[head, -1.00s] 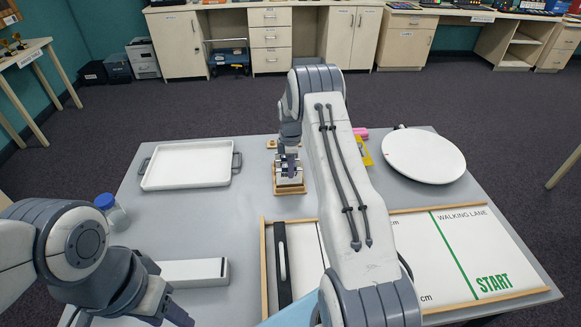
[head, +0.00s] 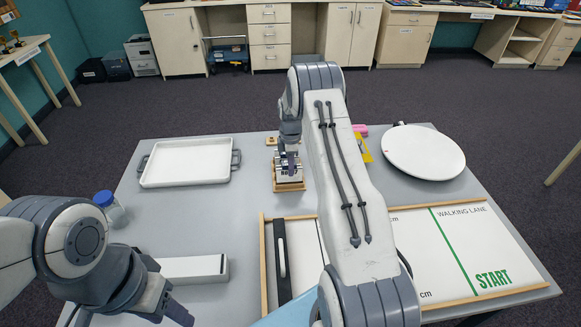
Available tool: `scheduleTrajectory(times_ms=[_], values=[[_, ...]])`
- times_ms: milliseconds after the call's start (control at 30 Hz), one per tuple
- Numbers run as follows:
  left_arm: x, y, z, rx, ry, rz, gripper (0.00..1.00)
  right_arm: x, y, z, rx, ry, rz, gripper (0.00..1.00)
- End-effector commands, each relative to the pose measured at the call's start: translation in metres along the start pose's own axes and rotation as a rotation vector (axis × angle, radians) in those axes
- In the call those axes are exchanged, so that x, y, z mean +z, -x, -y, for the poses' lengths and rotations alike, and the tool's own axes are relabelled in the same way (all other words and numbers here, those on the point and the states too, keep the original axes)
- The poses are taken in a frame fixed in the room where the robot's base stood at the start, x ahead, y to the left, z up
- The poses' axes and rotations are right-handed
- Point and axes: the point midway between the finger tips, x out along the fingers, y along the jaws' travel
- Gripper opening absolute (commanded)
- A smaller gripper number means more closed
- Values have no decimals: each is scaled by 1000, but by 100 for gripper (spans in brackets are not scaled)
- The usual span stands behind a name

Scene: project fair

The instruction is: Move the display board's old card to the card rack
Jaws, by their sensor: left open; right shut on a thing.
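A small wooden rack (head: 289,186) stands on the grey table in the middle, with pale upright pieces in it. It looks like the card rack. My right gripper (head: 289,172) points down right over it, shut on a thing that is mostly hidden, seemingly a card. I cannot tell whether that card touches the rack's base. My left gripper (head: 182,314) is open and empty at the lower left, near the front edge of the table. I cannot make out the display board for certain; my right arm covers part of the table.
A white tray (head: 187,182) with grey handles lies at the left, with a blue-capped jar (head: 112,212) in front. A long white block (head: 193,268) lies near my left gripper. A wood-framed walking-lane board (head: 470,240) fills the right front; a round white plate (head: 423,155) lies behind it.

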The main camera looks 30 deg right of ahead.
Motion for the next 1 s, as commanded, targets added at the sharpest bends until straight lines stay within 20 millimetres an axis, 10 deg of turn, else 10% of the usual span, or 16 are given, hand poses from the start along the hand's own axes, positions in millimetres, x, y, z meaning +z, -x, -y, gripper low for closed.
scheduleTrajectory(times_ms=[1000], values=[[0,-7,0,0,0,0,50,0,-12,0,0,0,0,0]])
